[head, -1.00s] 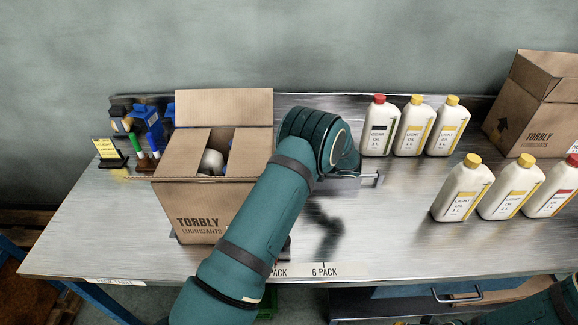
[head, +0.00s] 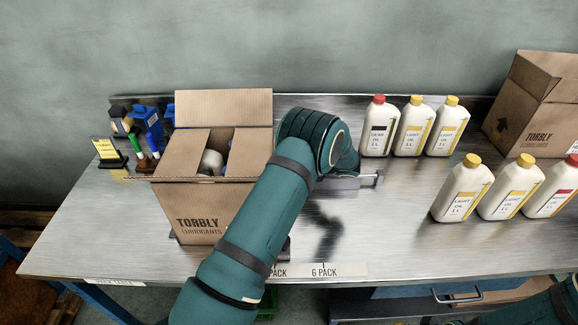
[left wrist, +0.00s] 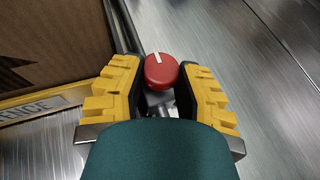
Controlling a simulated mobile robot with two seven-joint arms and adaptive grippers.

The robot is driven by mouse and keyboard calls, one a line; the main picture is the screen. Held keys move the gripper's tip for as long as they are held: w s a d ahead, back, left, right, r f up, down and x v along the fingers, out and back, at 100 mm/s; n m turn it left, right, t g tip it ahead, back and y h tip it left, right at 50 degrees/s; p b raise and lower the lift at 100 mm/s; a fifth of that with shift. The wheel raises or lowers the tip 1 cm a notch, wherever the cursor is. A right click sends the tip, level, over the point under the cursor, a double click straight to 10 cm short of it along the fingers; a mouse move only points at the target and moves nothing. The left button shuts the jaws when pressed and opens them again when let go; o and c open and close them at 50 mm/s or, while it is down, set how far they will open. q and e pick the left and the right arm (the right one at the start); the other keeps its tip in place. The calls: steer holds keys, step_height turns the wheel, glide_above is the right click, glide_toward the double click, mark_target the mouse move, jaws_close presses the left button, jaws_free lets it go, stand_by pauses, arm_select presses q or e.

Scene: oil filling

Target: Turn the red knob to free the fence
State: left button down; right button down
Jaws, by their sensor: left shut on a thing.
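The red knob (left wrist: 160,71) has a white line on its top and shows in the left wrist view. My left gripper (left wrist: 162,86) has its two yellow-padded fingers on either side of the knob and is shut on it. A plate lettered "ENCE" (left wrist: 38,108), likely part of the fence label, lies left of the fingers, beside the cardboard box. In the head view my left arm hides the knob and the gripper. My right gripper is not in view.
An open carton (head: 205,210) with bottles inside stands just left of my left arm. Several oil bottles (head: 413,128) stand in two rows to the right. Another carton (head: 535,115) is at the far right. The metal table (head: 385,235) is clear between arm and bottles.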

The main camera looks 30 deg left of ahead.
arm_select(q)
steer(key=shift+a, duration=0.1)
steer(key=shift+w+n+g+b, duration=0.1)
steer(key=shift+n+g+b, duration=0.5)
steer(key=shift+g, duration=0.1)
steer(key=n+g+b, duration=0.2)
steer(key=shift+w+a+f+g+h, duration=0.1)
steer(key=shift+w+f+g+h, duration=0.05)
steer(key=shift+g+h, duration=0.2)
steer(key=shift+w+n+g+h+b, duration=0.1)
steer(key=shift+n+g+h+b, duration=1.25)
steer(key=shift+n+g+b, duration=0.5)
steer(key=shift+n, duration=0.35)
steer(key=c, duration=0.5)
jaws_free()
steer(key=shift+c, duration=0.2)
steer(key=shift+r, duration=5.15)
